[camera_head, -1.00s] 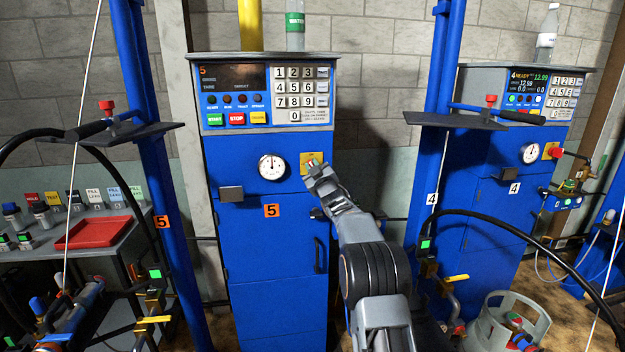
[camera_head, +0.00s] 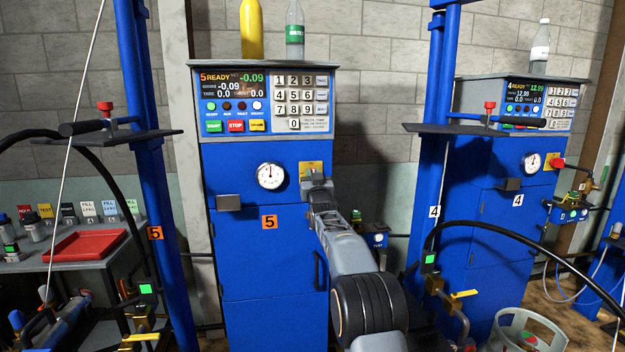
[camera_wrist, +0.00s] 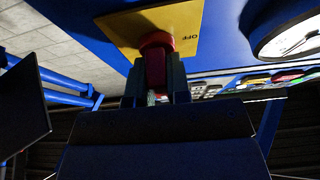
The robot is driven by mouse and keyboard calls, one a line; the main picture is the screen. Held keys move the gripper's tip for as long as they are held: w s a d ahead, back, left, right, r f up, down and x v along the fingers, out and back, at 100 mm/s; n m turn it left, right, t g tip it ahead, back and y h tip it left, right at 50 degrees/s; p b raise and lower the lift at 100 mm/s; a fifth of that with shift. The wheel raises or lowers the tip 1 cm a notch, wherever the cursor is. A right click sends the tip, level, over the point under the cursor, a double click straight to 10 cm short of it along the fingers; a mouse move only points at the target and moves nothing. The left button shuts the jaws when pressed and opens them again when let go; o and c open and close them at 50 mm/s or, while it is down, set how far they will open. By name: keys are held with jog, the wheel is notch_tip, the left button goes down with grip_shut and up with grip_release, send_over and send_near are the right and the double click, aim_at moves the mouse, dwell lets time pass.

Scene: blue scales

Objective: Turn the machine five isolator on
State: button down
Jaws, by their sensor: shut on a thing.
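The machine five cabinet (camera_head: 262,260) is blue, with orange labels reading 5. Its isolator shows in the wrist view as a red knob (camera_wrist: 156,41) on a yellow plate (camera_wrist: 182,20) marked OFF. In the head view the yellow plate (camera_head: 310,166) is partly hidden behind my gripper. My gripper (camera_head: 316,182) is at the cabinet front, right of the round gauge. In the wrist view my gripper (camera_wrist: 154,85) is shut on the red knob. The machine five display (camera_head: 233,87) is lit and reads 5 READY and -0.09.
The round gauge (camera_head: 271,176) is left of the isolator. A yellow bottle (camera_head: 252,30) and a clear bottle (camera_head: 295,32) stand on the cabinet. Machine four (camera_head: 500,220) stands to the right. A red tray (camera_head: 87,245) lies on the left bench.

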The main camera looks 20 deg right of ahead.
dwell(0.4)
jog(key=c, duration=1.1)
grip_release()
jog(key=b+v, duration=0.3)
jog(key=v, duration=1)
jog(key=shift+s+a+b, duration=0.1)
jog(key=shift+s+b, duration=0.25)
jog(key=shift+b, duration=0.05)
